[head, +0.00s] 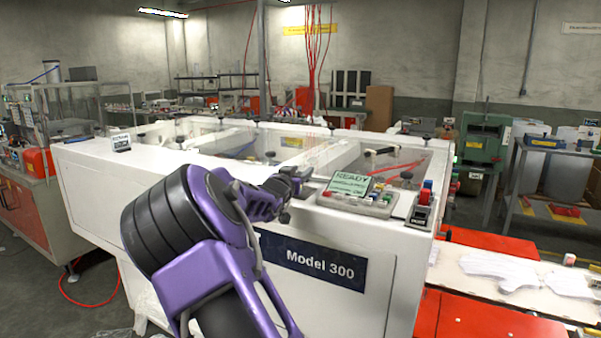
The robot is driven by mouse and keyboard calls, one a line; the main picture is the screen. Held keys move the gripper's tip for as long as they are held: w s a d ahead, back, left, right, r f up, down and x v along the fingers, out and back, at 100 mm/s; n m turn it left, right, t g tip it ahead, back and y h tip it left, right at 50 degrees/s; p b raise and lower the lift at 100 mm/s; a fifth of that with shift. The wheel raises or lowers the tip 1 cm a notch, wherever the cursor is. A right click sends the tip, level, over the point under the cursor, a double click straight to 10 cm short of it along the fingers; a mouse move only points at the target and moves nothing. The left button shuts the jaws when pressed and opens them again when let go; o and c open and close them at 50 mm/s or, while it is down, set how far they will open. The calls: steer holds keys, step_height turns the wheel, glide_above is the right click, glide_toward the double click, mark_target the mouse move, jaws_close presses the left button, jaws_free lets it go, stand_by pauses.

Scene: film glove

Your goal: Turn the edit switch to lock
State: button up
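A control panel (372,203) with a green "READY" screen (347,185) and several coloured buttons sits on the front top edge of the white Model 300 machine (190,166). A small dark switch box (421,208) with red and blue parts stands right of the panel. I cannot read which part is the edit switch or its position. My purple arm reaches in from the bottom. My gripper (300,182) is over the machine's front top edge, left of the panel and apparently apart from it. Its fingers are small and dark, partly hidden by my wrist.
A small white-labelled box (121,143) stands on the machine's top at the left. Clear covers and a dark-handled part (381,152) lie behind the panel. A white table (500,276) with flat glove shapes and red panels is at the right.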

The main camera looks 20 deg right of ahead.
jaws_close()
steer(key=shift+f+b, duration=0.25)
steer(key=shift+b, duration=0.65)
steer(key=y+b, duration=0.1)
steer(key=b, duration=0.1)
steer(key=n+t+y+b, duration=0.1)
steer(key=b, duration=0.2)
steer(key=shift+w+a+f+n+t, duration=0.1)
steer(key=shift+w+a+n+t, duration=0.05)
steer(key=shift+n+t, duration=0.15)
steer(key=shift+y+b, duration=0.3)
steer(key=shift+b, duration=0.35)
steer(key=shift+a+n+t+y+b, duration=0.15)
steer(key=shift+n+t+y+b, duration=0.3)
steer(key=shift+b, duration=1.05)
steer(key=shift+w+r+n, duration=0.1)
steer(key=shift+r+n, duration=0.15)
steer(key=o, duration=0.6)
jaws_free()
steer(key=shift+r, duration=0.1)
